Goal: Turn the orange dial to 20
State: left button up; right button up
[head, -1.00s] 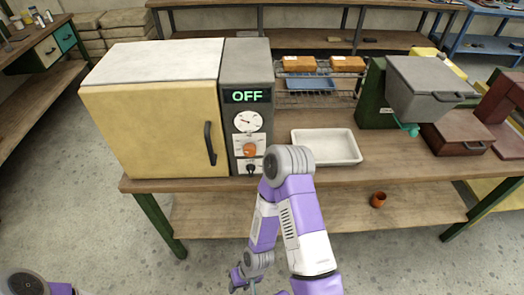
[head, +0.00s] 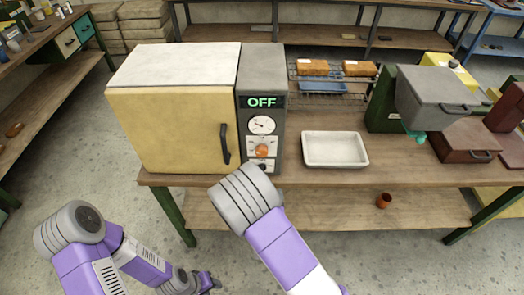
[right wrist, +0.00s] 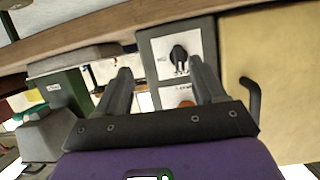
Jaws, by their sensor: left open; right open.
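The orange dial (head: 262,151) is a round knob on a white plate on the grey control panel (head: 276,135), below a white gauge (head: 262,125). The display (head: 262,101) above reads OFF. In the right wrist view the orange dial (right wrist: 186,104) shows partly, behind a finger and the gripper's base. A black knob (right wrist: 178,55) shows clearly near that finger. My right gripper (right wrist: 161,73) is open and empty in front of the panel; my right arm hides it in the head view. My left gripper (head: 210,281) is low, near the bottom edge, away from the panel.
The yellow oven door (head: 165,130) with its dark handle (head: 225,144) is beside the panel. A white tray (head: 335,149) lies right of it on the wooden bench (head: 390,172). Orange blocks (head: 312,67) sit on a rack behind. A small orange cup (head: 384,200) stands on the lower shelf.

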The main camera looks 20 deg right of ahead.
aim_at(262, 154)
notch_tip(262, 154, up, 10)
jog(key=w+a+t, duration=0.2)
jog(key=t, duration=0.2)
jog(key=shift+h, duration=0.3)
jog(key=x, duration=0.7)
jog(key=shift+d+f+p, duration=0.1)
jog(key=shift+p, duration=0.25)
jog(key=c, duration=1.1)
jog(key=shift+o, duration=0.2)
